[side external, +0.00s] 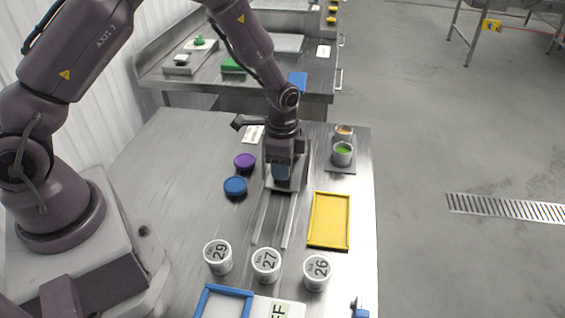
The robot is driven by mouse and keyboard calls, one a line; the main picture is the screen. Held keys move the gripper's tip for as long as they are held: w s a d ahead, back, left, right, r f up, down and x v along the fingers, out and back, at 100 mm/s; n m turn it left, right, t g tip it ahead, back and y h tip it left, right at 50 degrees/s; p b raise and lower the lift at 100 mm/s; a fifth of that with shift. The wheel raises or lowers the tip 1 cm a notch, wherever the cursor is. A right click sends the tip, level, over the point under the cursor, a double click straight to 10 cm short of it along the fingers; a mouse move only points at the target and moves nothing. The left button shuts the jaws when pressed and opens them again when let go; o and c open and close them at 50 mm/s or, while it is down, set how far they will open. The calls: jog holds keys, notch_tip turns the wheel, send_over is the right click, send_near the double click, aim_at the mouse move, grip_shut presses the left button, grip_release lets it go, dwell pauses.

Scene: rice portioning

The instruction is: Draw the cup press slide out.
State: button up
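The cup press (305,170) appears as a metal frame in the middle of the steel table. Two pale parallel rails (262,220), which look like its slide, run from it toward the front of the table. My gripper (283,186) points down at the press, over the back end of the rails.
White cups marked 29 (218,258), 27 (266,266) and 26 (317,273) stand in front of the rails. A yellow tray (347,222) lies right. Purple (245,161) and blue (235,187) lids lie left. Filled cups (342,154) stand back right. A blue-rimmed tray (207,290) is front left.

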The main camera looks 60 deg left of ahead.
jog(key=shift+c, duration=0.2)
grip_shut()
jog(key=s+d, duration=1)
jog(key=shift+s+d, duration=0.15)
jog(key=shift+d, duration=0.1)
jog(key=shift+o, duration=0.2)
grip_release()
jog(key=shift+a, duration=0.1)
notch_tip(320, 180, up, 13)
